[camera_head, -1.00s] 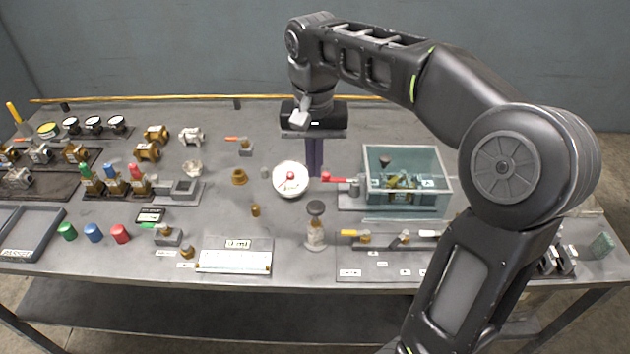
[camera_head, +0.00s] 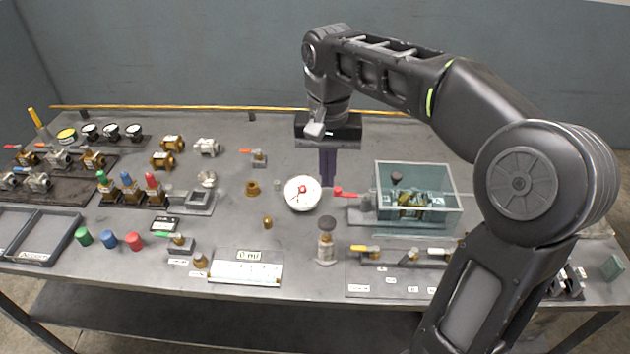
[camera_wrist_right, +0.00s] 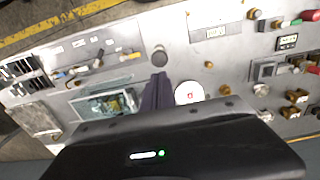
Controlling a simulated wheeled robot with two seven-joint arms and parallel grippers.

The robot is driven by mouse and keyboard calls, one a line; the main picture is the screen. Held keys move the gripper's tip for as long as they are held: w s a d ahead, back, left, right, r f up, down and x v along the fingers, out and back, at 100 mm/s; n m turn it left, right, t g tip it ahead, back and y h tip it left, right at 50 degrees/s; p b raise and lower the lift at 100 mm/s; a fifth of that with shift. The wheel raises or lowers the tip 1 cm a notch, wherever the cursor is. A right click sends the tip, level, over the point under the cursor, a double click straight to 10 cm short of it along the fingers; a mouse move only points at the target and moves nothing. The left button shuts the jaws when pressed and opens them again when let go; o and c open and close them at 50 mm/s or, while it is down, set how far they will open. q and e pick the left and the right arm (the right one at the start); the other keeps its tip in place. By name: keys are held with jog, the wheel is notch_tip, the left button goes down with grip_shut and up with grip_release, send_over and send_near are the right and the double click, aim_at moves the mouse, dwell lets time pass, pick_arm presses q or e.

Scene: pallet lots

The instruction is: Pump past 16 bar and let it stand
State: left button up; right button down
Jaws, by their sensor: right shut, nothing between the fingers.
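A round white gauge (camera_head: 302,193) with a red centre faces up mid-table; its reading is too small to make out. It also shows in the right wrist view (camera_wrist_right: 189,92). To its right, a red-handled lever (camera_head: 347,193) joins the grey base beside a clear water tank (camera_head: 419,219), which has a brass fitting inside. My right gripper (camera_head: 327,180) points down between gauge and tank, its dark fingers shut and empty. In the right wrist view its fingers (camera_wrist_right: 156,90) lie together. They appear behind and above the lever, apart from it. My left gripper is out of view.
A bottle-like part with a dark round top (camera_head: 325,240) stands in front of the gauge. A labelled valve board (camera_head: 400,284) lies front right. Coloured caps, brass fittings and a grey tray (camera_head: 62,240) fill the left. The back middle is mostly clear.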

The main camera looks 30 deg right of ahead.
jog(key=r+m+p, duration=0.1)
jog(key=m, duration=0.5)
jog(key=r+m+p, duration=0.1)
jog(key=m, duration=0.5)
jog(key=r+m+p, duration=0.1)
jog(key=m+p, duration=0.1)
jog(key=m, duration=0.4)
jog(key=shift+w+d+r, duration=0.15)
jog(key=shift+w+d, duration=0.05)
jog(key=b, duration=0.8)
send_over(327, 221)
notch_tip(327, 221, down, 9)
jog(key=shift+w+r, duration=0.1)
jog(key=shift+r, duration=0.1)
notch_tip(327, 221, down, 4)
jog(key=shift+f+p, duration=0.2)
jog(key=shift+p, duration=0.65)
jog(key=shift+f, duration=0.55)
